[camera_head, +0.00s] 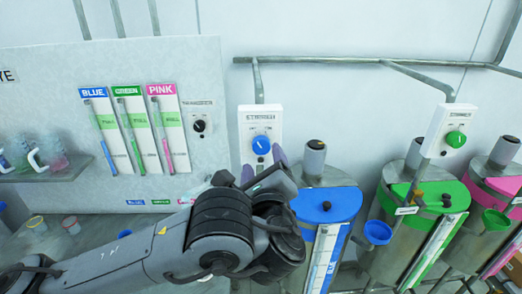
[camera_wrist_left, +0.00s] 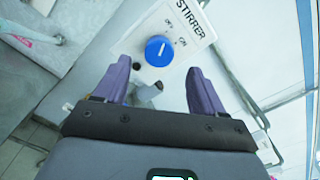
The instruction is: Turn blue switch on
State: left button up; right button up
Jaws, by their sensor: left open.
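The blue switch (camera_head: 261,145) is a round knob on a white STIRRER panel (camera_head: 247,120) on the wall, above the drum with the blue lid. My right gripper is not in view.
A drum with a blue lid (camera_head: 328,203) stands right of my gripper. A green-lidded drum (camera_head: 425,198) and a green knob (camera_head: 456,139) are farther right. A black switch (camera_head: 199,125) and tube gauges (camera_head: 127,135) are on the left wall board. A pipe (camera_head: 258,80) runs above the panel.

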aim_at(261, 147)
pick_arm(q)
jog(key=shift+w+a, duration=0.15)
jog(key=shift+w, duration=1.4)
jog(key=shift+w+a, duration=0.1)
jog(key=shift+w, duration=1.4)
jog(key=shift+c, duration=0.5)
jog(key=c, duration=1)
